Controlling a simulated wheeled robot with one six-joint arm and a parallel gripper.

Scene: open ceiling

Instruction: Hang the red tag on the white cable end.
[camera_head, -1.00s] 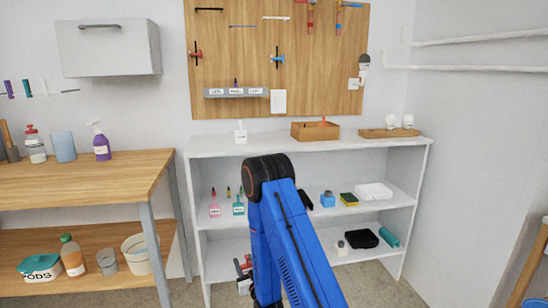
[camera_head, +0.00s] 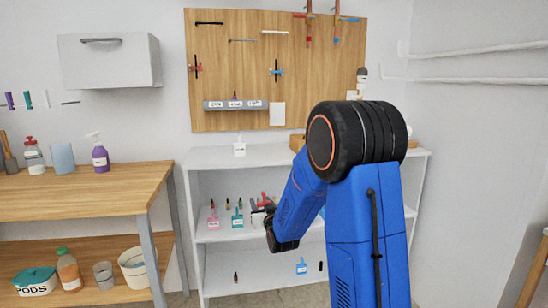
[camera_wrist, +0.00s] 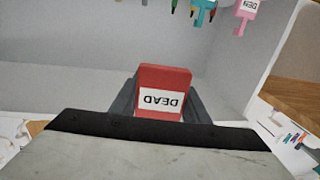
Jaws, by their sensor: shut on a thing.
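The red tag (camera_wrist: 165,77) has a white label reading DEAD, upside down in the wrist view. My gripper (camera_wrist: 163,95) is shut on it, with dark fingers on either side. In the head view my gripper (camera_head: 261,207) is in front of the middle shelf, and the red tag (camera_head: 263,197) shows there, small. I cannot pick out the white cable end with certainty.
The white shelf unit (camera_head: 190,215) stands under a wooden pegboard (camera_head: 225,75). A white card (camera_head: 239,149) stands on its top. A blue tag (camera_head: 301,266) is on the lower shelf. The wooden workbench (camera_head: 80,195) is at the left. My arm covers the unit's right side.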

